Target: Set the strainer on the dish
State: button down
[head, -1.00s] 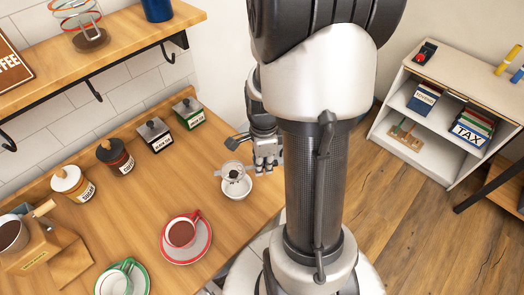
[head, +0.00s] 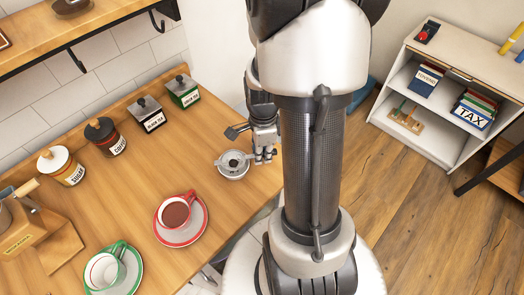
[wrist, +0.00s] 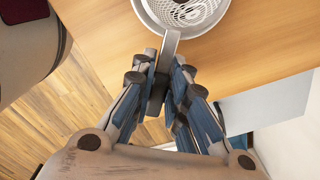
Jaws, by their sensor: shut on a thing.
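The strainer (head: 234,159) is a small grey metal mesh bowl with a flat handle. In the head view it lines up over the small pale dish (head: 233,175) near the counter's right edge. My gripper (head: 268,152) is right of the dish, shut on the strainer's handle; the wrist view shows the fingers (wrist: 165,82) around the handle's end.
A red cup (head: 175,212) on a saucer and a green cup (head: 104,270) on a saucer stand on the counter (head: 130,190) to the left. Several jars and tins, including a coffee jar (head: 107,137), line the wall. The counter around the dish is clear.

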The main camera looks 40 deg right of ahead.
jog(key=shift+f, duration=0.55)
jog(key=shift+f+b, duration=0.25)
jog(key=shift+b, duration=0.15)
jog(key=c, duration=1.5)
grip_release()
notch_tip(320, 180, up, 12)
jog(key=shift+s+r, duration=0.1)
